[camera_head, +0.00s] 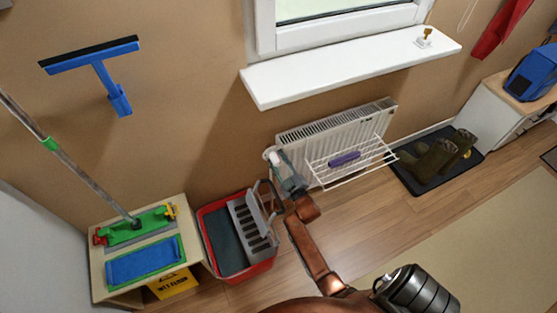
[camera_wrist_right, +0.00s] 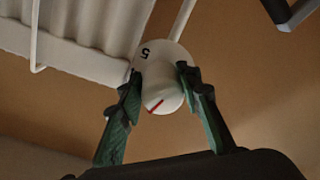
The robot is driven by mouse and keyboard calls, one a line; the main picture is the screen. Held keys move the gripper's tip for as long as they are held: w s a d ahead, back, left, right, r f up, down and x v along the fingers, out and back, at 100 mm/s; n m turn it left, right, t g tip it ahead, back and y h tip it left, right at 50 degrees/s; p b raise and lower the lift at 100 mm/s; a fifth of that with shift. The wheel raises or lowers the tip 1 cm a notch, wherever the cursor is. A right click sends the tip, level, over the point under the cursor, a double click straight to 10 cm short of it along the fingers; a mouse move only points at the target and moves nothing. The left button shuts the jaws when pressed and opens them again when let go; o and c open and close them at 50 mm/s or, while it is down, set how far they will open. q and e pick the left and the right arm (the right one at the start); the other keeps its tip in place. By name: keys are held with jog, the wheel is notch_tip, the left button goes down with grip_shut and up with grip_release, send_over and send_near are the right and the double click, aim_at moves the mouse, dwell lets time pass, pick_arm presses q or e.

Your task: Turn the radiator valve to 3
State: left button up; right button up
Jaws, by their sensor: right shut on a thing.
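The radiator valve is a white round knob (camera_wrist_right: 162,90) with a red line on its face, in the middle of the right wrist view. A black 5 shows on the white part behind the knob; I see no other number. In the head view the valve (camera_head: 272,154) is a small white shape at the left end of the white radiator (camera_head: 335,130). My right gripper (camera_wrist_right: 160,80) has its two green fingers on either side of the knob, shut on it. It also shows in the head view (camera_head: 284,178). My left gripper is not in view.
A white wire rack (camera_head: 375,158) with a purple thing (camera_head: 344,159) hangs in front of the radiator, close to my right gripper. A red bucket (camera_head: 207,210) with a grey wringer stands at left. A white sill (camera_head: 350,67) juts out above. Boots stand on a dark mat at right.

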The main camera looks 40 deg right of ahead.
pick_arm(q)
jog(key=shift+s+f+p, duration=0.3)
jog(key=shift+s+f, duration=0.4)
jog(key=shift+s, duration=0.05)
pick_arm(e)
jog(key=shift+a+m, duration=0.1)
jog(key=shift+m, duration=0.5)
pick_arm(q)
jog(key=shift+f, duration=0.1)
pick_arm(e)
jog(key=o, duration=0.9)
jog(key=shift+r, duration=0.1)
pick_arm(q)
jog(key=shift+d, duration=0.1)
